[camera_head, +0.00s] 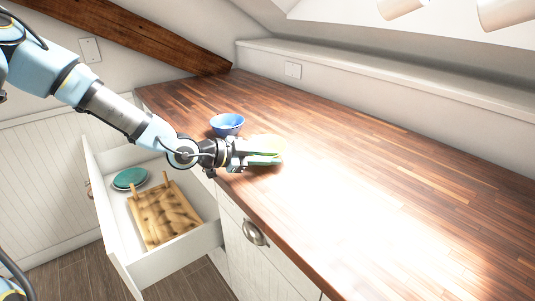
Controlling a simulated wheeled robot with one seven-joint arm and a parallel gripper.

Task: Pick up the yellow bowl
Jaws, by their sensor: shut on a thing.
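The yellow bowl (271,142) is on or just above the wooden countertop near its front edge, pale in the bright light. My gripper (275,154) reaches in from the left and is shut on the bowl. The fingers hide part of the bowl's near side. I cannot tell whether the bowl touches the counter.
A blue bowl (227,124) stands on the wooden countertop (380,180) behind my gripper. Below, an open white drawer (180,254) holds a wooden rack (163,214) and a teal dish (129,178). The counter to the right is clear, with strong glare.

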